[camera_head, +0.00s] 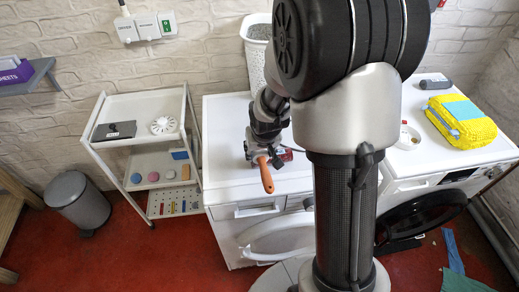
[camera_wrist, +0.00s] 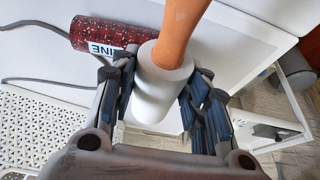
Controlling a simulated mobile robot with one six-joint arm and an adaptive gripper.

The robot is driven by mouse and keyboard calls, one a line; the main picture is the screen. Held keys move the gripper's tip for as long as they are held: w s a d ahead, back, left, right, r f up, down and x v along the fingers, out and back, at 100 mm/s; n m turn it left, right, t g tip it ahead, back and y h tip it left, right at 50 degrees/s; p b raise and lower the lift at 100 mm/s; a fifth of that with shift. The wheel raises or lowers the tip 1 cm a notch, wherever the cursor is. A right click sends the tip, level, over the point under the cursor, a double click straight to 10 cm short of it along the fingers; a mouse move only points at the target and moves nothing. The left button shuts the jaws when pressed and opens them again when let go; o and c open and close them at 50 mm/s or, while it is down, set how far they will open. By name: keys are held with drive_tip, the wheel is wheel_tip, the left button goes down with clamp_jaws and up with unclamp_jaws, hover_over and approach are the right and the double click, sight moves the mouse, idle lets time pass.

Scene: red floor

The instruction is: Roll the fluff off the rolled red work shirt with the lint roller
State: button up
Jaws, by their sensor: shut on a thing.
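My gripper (camera_head: 262,150) is shut on the lint roller, with its fingers on both sides of the white roller head. The lint roller's orange handle (camera_head: 265,177) points to the front of the white machine; in the wrist view, the lint roller (camera_wrist: 168,68) shows its white head between my fingertips (camera_wrist: 158,82). The rolled red work shirt (camera_wrist: 112,36) lies on the machine top, covered with pale specks of fluff, with a white label reading "INE". Its right end is hidden behind the lint roller. In the head view the shirt (camera_head: 285,154) is partly hidden behind my arm.
The white machine (camera_head: 226,120) has a mostly bare top left of my gripper and an open door (camera_head: 275,238) below. A perforated basket (camera_head: 256,68) stands at the back. A trolley (camera_head: 140,108) and bin (camera_head: 77,200) stand left. A yellow folded item (camera_head: 462,128) lies on the right machine.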

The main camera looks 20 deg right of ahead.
drive_tip(key=shift+f+b, duration=0.6)
idle(0.7)
drive_tip(key=shift+s+d+r+p, duration=0.1)
drive_tip(key=shift+s+d+p, duration=0.1)
drive_tip(key=shift+d, duration=0.35)
drive_tip(key=shift+s+d+r+p, duration=0.1)
drive_tip(key=shift+d+p, duration=0.1)
drive_tip(key=shift+d, duration=0.35)
drive_tip(key=shift+d+f+b, duration=0.2)
drive_tip(key=shift+d+b, duration=0.25)
drive_tip(key=shift+b, duration=0.25)
drive_tip(key=shift+s+d+b, duration=0.15)
drive_tip(key=shift+d+b, duration=0.45)
drive_tip(key=shift+b, duration=0.15)
drive_tip(key=shift+s+d+b, duration=0.1)
drive_tip(key=shift+s+d, duration=0.1)
drive_tip(key=shift+d, duration=0.55)
drive_tip(key=shift+s+d+b, duration=0.15)
drive_tip(key=shift+d, duration=0.6)
drive_tip(key=shift+s+d+b, duration=0.1)
drive_tip(key=shift+s+d, duration=0.1)
drive_tip(key=shift+d, duration=0.55)
drive_tip(key=shift+a, duration=0.1)
